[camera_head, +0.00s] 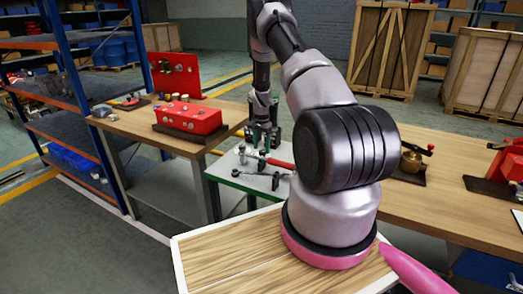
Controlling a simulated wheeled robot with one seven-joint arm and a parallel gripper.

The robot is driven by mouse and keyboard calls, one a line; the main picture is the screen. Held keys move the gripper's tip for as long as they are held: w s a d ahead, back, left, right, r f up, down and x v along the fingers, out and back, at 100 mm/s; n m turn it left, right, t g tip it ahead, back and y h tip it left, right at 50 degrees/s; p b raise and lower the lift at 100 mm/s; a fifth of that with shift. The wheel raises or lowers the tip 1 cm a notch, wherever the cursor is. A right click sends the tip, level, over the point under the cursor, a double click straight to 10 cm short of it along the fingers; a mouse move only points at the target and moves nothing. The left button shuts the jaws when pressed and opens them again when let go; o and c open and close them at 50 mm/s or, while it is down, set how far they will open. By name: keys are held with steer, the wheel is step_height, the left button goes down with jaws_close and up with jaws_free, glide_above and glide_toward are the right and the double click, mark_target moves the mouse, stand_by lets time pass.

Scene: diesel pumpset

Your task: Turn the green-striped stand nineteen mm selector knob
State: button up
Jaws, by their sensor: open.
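A small stand (228,176) with a pale top and a green stripe along its edge stands in the middle, between two wooden benches. On it are a small grey upright fitting (242,155), a red bar-like part (280,164) and some dark low parts (262,174). I cannot tell which of these is the nineteen mm selector knob. My gripper (264,146) is open and points down over the back part of the stand top. The picture is too small to show whether it touches anything. My arm hides the right part of the stand.
A wooden bench (131,125) at left carries a red box (188,117) with knobs and an upright red panel (174,74). The right bench (452,160) holds a brass part (411,161) and red equipment (508,160). A blue shelf (72,82) stands at far left; wooden crates (387,45) stand behind.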

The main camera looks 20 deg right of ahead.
steer(key=shift+f, duration=0.9)
jaws_close()
steer(key=shift+n, duration=0.4)
steer(key=n, duration=0.6)
steer(key=shift+s+d, duration=0.1)
steer(key=n, duration=0.6)
steer(key=shift+d+n, duration=0.1)
steer(key=shift+n, duration=0.3)
